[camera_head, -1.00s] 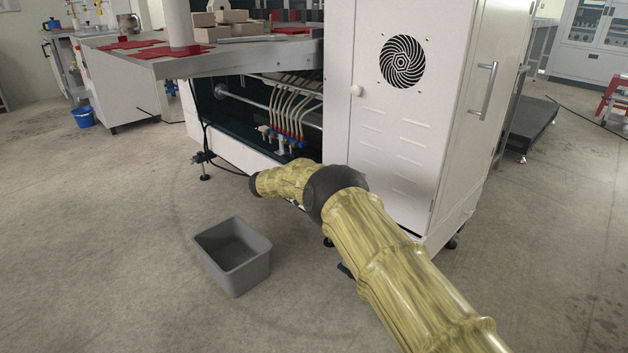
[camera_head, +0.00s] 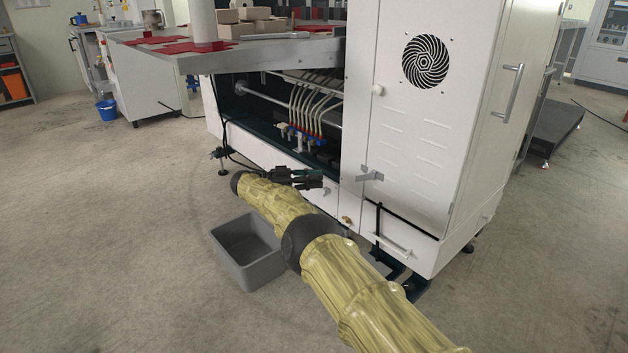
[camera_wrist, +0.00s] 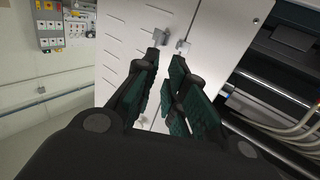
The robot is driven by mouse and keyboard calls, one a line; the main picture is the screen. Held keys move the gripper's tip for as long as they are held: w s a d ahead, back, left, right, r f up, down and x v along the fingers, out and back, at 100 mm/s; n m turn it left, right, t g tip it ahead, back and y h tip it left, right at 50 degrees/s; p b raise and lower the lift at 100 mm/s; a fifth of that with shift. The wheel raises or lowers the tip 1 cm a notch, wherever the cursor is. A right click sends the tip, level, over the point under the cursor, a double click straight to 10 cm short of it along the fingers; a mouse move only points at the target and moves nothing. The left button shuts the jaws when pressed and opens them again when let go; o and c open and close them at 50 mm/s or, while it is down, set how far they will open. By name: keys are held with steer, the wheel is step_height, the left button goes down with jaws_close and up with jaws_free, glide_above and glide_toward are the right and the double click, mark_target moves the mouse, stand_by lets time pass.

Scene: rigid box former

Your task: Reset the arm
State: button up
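My arm, in yellow-green wrapped covers, extends from the lower right of the head view to the front of the white machine (camera_head: 420,130). My gripper (camera_head: 318,178) is dark with green finger pads and points right, in front of the machine's lower panel. In the wrist view my gripper (camera_wrist: 164,72) has its fingers apart, with white panel showing between them and nothing held. Whether the fingers touch the machine is not clear.
A grey open bin (camera_head: 262,272) stands on the floor just left of my arm and looks empty. A metal table (camera_head: 270,55) with red mats and cardboard boxes juts out above the machine's open lower bay. The floor at left is clear.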

stand_by(0.3)
